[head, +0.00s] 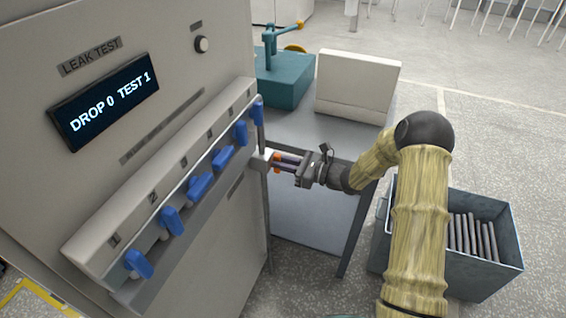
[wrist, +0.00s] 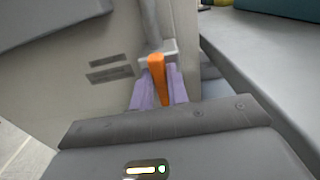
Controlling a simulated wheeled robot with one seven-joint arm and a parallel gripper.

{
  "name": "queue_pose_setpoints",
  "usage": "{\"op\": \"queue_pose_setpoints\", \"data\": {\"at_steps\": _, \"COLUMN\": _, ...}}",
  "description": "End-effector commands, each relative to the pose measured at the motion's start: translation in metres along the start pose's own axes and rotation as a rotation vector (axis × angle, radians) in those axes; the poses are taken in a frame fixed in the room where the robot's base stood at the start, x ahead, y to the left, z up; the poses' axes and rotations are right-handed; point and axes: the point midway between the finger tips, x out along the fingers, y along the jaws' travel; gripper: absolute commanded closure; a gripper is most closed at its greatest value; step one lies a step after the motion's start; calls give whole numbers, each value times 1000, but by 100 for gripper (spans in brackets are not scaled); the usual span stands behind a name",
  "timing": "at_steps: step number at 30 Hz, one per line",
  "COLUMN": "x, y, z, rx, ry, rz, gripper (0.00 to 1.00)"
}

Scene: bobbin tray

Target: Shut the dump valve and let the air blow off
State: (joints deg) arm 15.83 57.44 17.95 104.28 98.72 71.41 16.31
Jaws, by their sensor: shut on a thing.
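The dump valve has an orange lever (wrist: 157,72) on a pale mount at the side of the grey cabinet. In the wrist view the lever stands between the two purple fingers of my gripper (wrist: 159,92). My gripper (head: 276,161) is shut on this lever. In the head view only a bit of the orange lever (head: 277,156) shows at the fingertips. The fingers hide the rest.
A sloped manifold on the cabinet front carries several blue valve handles (head: 200,186). A grey table (head: 300,215) beside the cabinet holds a teal fixture (head: 282,85) and a cream box (head: 357,85). A bin (head: 500,262) of rods stands on the floor at right.

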Motion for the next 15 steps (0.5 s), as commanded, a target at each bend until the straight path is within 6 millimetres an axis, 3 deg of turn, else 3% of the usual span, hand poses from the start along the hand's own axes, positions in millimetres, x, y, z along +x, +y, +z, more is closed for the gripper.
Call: {"op": "queue_pose_setpoints", "data": {"at_steps": 15, "x": 0, "y": 1, "z": -1, "rx": -132, "ry": -1, "rz": -2, "gripper": 100}}
